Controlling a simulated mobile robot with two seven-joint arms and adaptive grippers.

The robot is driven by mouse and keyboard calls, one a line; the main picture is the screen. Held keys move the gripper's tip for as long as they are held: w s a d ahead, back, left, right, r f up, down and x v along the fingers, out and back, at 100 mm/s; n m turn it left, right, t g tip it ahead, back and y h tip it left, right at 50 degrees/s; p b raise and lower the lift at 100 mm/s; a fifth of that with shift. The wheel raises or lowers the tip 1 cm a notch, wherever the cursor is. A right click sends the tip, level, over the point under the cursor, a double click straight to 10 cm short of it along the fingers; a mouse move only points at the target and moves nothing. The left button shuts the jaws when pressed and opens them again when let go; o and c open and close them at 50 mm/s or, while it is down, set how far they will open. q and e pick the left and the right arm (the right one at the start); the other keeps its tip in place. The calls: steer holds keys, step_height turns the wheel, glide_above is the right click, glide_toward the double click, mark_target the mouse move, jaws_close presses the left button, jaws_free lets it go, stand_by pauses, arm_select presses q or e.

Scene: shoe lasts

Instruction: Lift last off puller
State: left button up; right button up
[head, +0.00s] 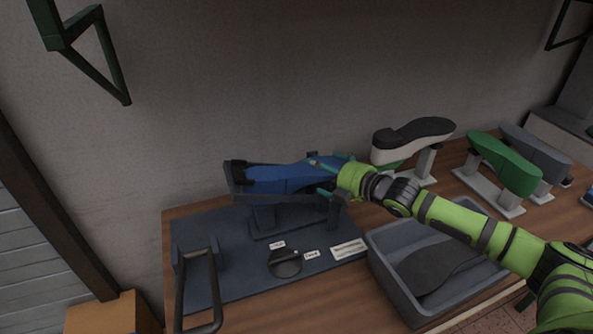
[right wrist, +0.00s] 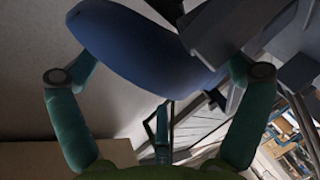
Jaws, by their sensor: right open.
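A blue last (head: 285,178) lies along the top of the dark grey puller (head: 262,221) in the head view, its long side running left to right. My right gripper (head: 322,177) is at the right end of the last, with its green fingers spread around that end. In the right wrist view the blue last (right wrist: 140,45) shows between the two open fingers of the right gripper (right wrist: 155,80), and part of the dark puller (right wrist: 225,30) is beside it. I cannot tell whether a finger touches the last. My left gripper is not in view.
A grey bin (head: 385,262) with a dark sole in it stands at the front right, under my right arm. Lasts on stands, one with a black sole (head: 413,132) and one green (head: 507,165), are behind. A lever handle (head: 199,290) rises at the front left.

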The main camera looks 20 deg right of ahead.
steer(key=shift+x, duration=1.5)
steer(key=shift+s, duration=0.2)
steer(key=c, duration=1.8)
steer(key=shift+a+r, duration=0.15)
steer(key=shift+r, duration=0.1)
steer(key=shift+c, duration=0.2)
